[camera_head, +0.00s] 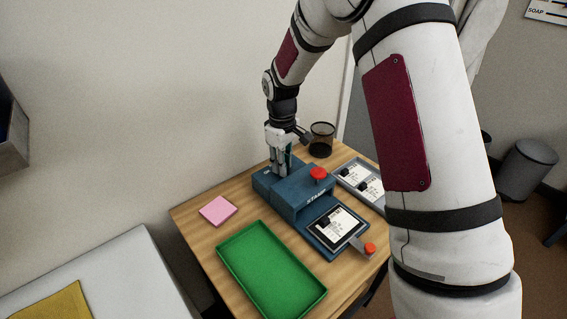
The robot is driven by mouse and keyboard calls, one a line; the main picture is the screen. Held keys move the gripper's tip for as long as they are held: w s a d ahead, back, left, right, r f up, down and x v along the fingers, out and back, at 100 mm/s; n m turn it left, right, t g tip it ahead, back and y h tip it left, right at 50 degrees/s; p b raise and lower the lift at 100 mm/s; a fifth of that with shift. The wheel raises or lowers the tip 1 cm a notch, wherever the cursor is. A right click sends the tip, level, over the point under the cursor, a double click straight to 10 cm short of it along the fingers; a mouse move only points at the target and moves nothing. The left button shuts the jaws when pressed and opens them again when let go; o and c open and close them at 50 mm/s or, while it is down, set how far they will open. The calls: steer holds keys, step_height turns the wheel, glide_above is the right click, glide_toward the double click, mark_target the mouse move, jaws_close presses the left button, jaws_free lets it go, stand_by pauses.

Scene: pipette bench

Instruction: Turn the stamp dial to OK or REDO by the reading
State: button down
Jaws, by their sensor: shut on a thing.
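The blue stamp machine (296,196) stands on the wooden table, with a round red knob (318,173) on top and the word STAMP on its front. My gripper (281,170) points down at the machine's top, at its back left end. Its fingers are shut on the stamp dial there, which they hide almost wholly. The dial's setting and its OK and REDO marks cannot be read. A white card (338,226) with a dark item on it lies in the black-framed bed at the machine's front. Its writing is too small to read.
A green tray (234,236) lies empty at the front left, with a pink pad (218,210) behind it. A grey tray (346,167) with cards is right of the machine. A dark mesh cup (321,140) stands behind. An orange-red knob (369,248) sits near the right edge.

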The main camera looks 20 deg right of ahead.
steer(key=shift+n, duration=0.3)
steer(key=c, duration=1.4)
jaws_free()
steer(key=shift+o, duration=0.2)
step_height(320, 180, up, 12)
steer(key=shift+s+a, duration=0.15)
steer(key=shift+a, duration=0.1)
